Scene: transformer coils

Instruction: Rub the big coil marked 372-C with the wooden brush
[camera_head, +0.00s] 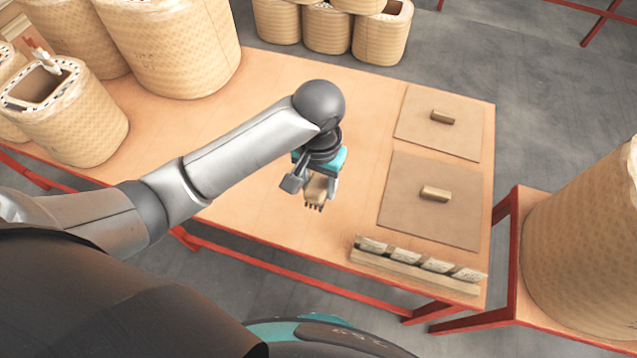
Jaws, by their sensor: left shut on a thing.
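My left gripper (318,184) reaches in from the left and is shut on a small wooden brush (316,191). The brush hangs over the wooden table (262,212), with its dark bristle end pointing down; I cannot tell its exact height above the table. Big tan wrapped coils (180,45) stand at the table's back left. Another big coil (590,250) stands on a red-framed stand at the right edge, cut off by the picture. No 372-C mark is readable on any coil. My right gripper does not show.
Two flat boards (400,215) with small wooden blocks lie on the table's right side. A wooden holder (415,272) with several labelled cards lies at the front right edge. A smaller coil (68,115) stands at the left. More coils (327,30) stand beyond the table. The table's middle is clear.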

